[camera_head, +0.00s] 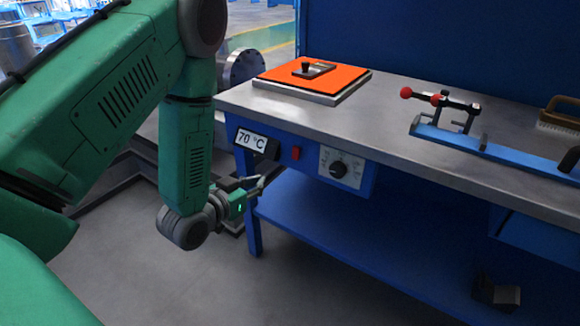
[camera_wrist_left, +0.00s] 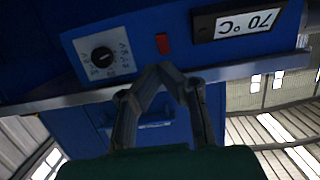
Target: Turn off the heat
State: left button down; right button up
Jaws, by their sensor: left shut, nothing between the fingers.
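The heater's control panel is on the blue front of the workbench in the head view. It has a display (camera_head: 251,141) reading 70 °C, a red switch (camera_head: 296,153) and a black dial knob (camera_head: 338,169) on a pale scale plate. My left gripper (camera_head: 262,184) is shut and empty, in front of the bench, left of and below the red switch. In the left wrist view, upside down, the fingertips (camera_wrist_left: 168,68) are just below the red switch (camera_wrist_left: 163,43) in the picture, with the knob (camera_wrist_left: 102,57) to the left and the display (camera_wrist_left: 238,21) to the right. My right gripper is out of view.
An orange plate (camera_head: 313,77) with a small dark-handled piece lies on the bench top (camera_head: 390,110) above the panel. A blue fixture with a red-knobbed clamp (camera_head: 440,100) and a brush (camera_head: 562,116) are at the right. A lower blue shelf (camera_head: 320,225) runs beneath.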

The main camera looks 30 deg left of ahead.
aim_at(294, 157)
pick_arm(q)
jog(key=shift+w+a+r+t, duration=0.15)
jog(key=shift+r+t, duration=0.15)
jog(key=shift+r, duration=0.15)
jog(key=w+b, duration=0.1)
jog(key=w, duration=0.3)
jog(key=w+f+b, duration=0.1)
jog(key=w, duration=0.4)
jog(key=w+f+b, duration=0.1)
jog(key=w, duration=0.3)
jog(key=shift+w+f+b, duration=0.25)
jog(key=shift+w+b, duration=0.1)
jog(key=shift+w, duration=0.05)
